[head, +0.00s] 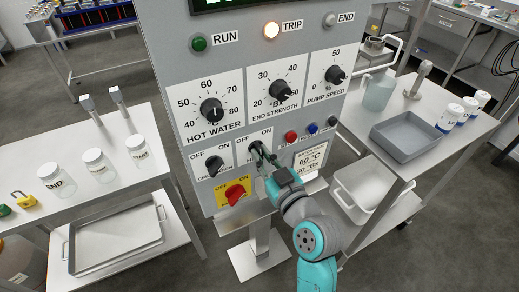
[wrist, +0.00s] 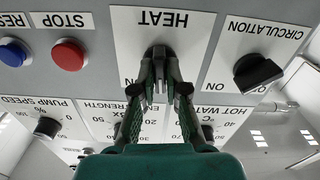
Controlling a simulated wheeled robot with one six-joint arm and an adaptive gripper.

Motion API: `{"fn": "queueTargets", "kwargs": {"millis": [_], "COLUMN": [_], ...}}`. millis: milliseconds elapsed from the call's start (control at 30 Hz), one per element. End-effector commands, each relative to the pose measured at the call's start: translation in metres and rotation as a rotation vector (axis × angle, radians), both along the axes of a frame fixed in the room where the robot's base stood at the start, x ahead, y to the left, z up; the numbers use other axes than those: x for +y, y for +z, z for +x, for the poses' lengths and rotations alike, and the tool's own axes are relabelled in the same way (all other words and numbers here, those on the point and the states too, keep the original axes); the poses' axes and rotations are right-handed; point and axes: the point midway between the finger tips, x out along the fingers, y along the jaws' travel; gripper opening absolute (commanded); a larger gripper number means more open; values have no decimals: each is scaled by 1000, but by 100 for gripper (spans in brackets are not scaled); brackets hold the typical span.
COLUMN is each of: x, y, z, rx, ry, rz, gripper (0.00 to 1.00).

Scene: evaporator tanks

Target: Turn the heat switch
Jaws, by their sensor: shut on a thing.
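The heat switch (head: 255,147) is a black rotary knob on a white plate marked OFF and ON, low on the grey control panel (head: 172,75). In the wrist view the heat switch (wrist: 159,52) shows upside down under the HEAT label. My gripper (head: 261,157) reaches the panel from the lower right in the head view. In the wrist view my gripper (wrist: 160,82) is shut on the heat switch, a dark finger on each side of it. The fingers hide much of the knob, so I cannot tell which mark it points to.
The circulation switch (head: 214,168) and a red rotary switch (head: 235,191) on yellow sit close by. Red stop (head: 291,136) and blue reset (head: 313,128) buttons are to the right. The TRIP lamp (head: 271,30) glows. Benches with jars (head: 94,160) and a grey tray (head: 408,132) flank the panel.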

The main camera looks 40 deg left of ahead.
Motion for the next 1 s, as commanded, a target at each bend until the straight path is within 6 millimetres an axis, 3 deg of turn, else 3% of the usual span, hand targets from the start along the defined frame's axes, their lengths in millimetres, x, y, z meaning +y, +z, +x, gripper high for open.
{"fn": "queueTargets", "kwargs": {"millis": [267, 500, 867, 1000], "x": [0, -1, -1, -1], "y": [-1, -1, -1, -1], "z": [1, 1, 1, 1], "rx": [-9, -148, -183, -272], "ry": [-2, -1, -2, -1], "rz": [-5, -62, -76, -115], "gripper": [0, 0, 0, 0]}}
